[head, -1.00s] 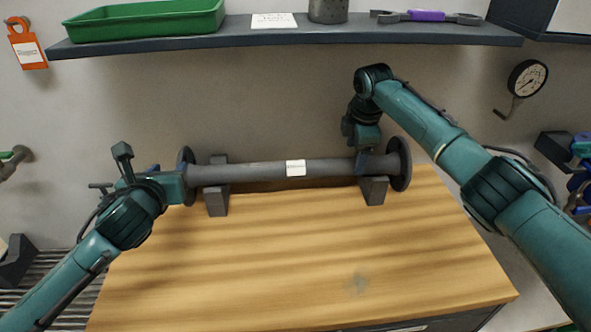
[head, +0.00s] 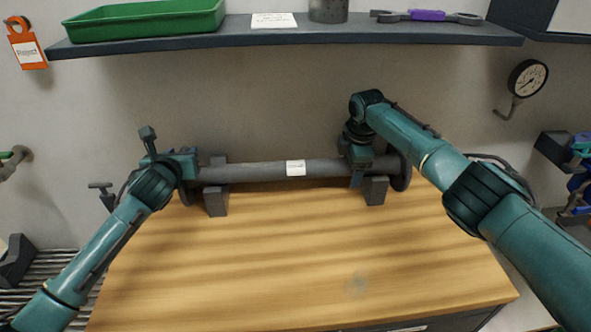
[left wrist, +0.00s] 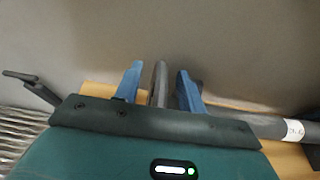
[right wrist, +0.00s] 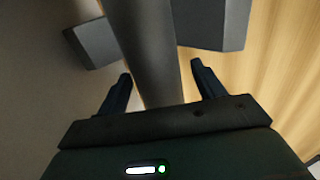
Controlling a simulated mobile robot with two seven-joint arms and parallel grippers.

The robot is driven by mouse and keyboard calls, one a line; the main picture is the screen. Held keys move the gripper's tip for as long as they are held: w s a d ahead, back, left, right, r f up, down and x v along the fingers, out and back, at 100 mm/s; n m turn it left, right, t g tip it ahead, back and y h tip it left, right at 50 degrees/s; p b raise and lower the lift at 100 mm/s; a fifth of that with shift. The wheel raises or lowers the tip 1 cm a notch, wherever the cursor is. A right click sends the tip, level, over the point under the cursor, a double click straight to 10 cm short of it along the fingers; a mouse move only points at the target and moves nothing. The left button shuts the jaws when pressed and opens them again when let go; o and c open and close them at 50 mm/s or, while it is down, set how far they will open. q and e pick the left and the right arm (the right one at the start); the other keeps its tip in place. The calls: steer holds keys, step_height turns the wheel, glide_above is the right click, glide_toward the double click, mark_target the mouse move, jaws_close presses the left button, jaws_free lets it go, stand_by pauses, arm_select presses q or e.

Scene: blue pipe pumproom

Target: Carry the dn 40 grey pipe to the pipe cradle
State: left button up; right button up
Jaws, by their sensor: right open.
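The grey pipe (head: 250,172), with a round flange at each end and a white label, lies level across two dark grey blocks at the back of the workbench. My left gripper (left wrist: 158,70) is open at the pipe's left end. In the left wrist view its blue fingers stand either side of the left flange (left wrist: 160,86), with gaps visible. My right gripper (right wrist: 161,70) is open near the right block, its fingers either side of the pipe (right wrist: 148,50). In the head view my right gripper (head: 357,178) partly hides the right flange (head: 402,175). I cannot identify a separate pipe cradle.
The left block (head: 216,202) and right block (head: 375,192) stand on the wooden bench top (head: 290,260), which is clear in front. A shelf (head: 340,35) with a green tray (head: 145,20) hangs above. A gauge (head: 527,78) is on the wall.

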arm_select(q)
steer(key=shift+c, duration=0.3)
arm_select(e)
steer(key=shift+c, duration=0.3)
arm_select(q)
steer(key=c, duration=0.8)
arm_select(e)
steer(key=c, duration=0.8)
arm_select(q)
jaws_close()
arm_select(e)
jaws_close()
